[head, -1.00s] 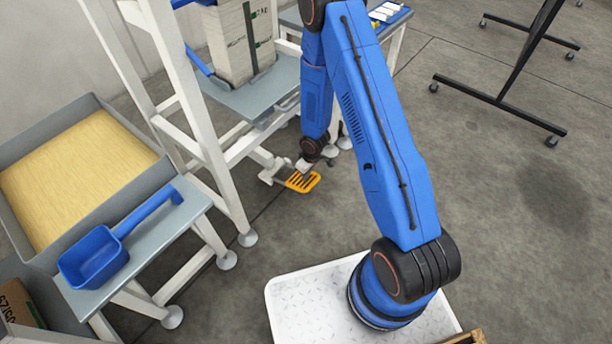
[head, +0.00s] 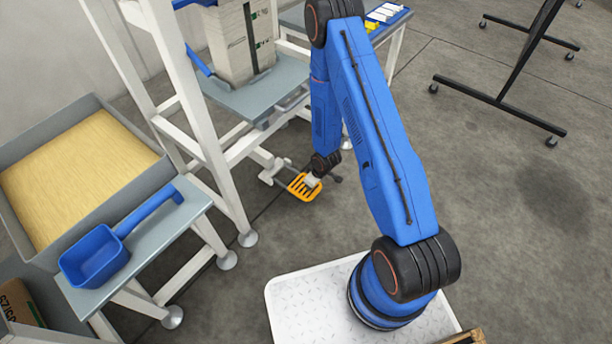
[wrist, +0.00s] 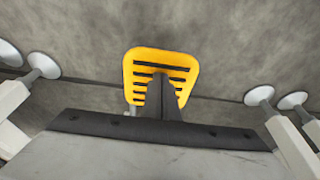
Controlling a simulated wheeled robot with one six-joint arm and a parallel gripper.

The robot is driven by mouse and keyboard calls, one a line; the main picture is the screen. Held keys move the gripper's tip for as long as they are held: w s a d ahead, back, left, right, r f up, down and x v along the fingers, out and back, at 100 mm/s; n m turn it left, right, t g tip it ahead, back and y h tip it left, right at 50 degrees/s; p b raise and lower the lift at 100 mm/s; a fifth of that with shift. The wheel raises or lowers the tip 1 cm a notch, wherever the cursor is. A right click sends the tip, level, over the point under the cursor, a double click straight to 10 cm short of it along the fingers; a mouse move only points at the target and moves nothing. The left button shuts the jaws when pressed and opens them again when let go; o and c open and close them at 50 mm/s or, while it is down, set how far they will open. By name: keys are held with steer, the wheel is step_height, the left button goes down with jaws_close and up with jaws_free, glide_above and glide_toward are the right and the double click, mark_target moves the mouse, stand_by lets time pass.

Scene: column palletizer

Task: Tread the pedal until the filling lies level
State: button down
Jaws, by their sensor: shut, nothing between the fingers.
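The yellow slotted pedal (head: 297,187) sits low beside the white frame, its face tilted towards the head camera. It also shows in the wrist view (wrist: 143,60). My gripper (head: 311,183) is shut and empty. In the wrist view its dark fingers (wrist: 159,84) overlap the pedal's slots; they look to be on it, but contact is hard to tell. A pale sack or box (head: 232,45) with a dark vertical strip and green marks stands upright on a grey plate (head: 225,98). Its top is cut off, so the filling inside cannot be seen.
A grey bin (head: 30,155) of yellow grain stands at left. A blue scoop (head: 95,256) lies on a small bench (head: 165,228) before it. White frame posts (head: 222,185) rise close beside the pedal. Open floor lies to the right, with a black wheeled stand (head: 500,100).

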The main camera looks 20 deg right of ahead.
steer(key=shift+s+d+f, duration=0.1)
steer(key=shift+s+f, duration=0.1)
step_height(320, 180, up, 5)
steer(key=shift+w+f, duration=0.1)
steer(key=s+v, duration=0.1)
steer(key=v, duration=0.8)
steer(key=shift+d, duration=0.45)
steer(key=shift+s, duration=0.15)
stand_by(0.5)
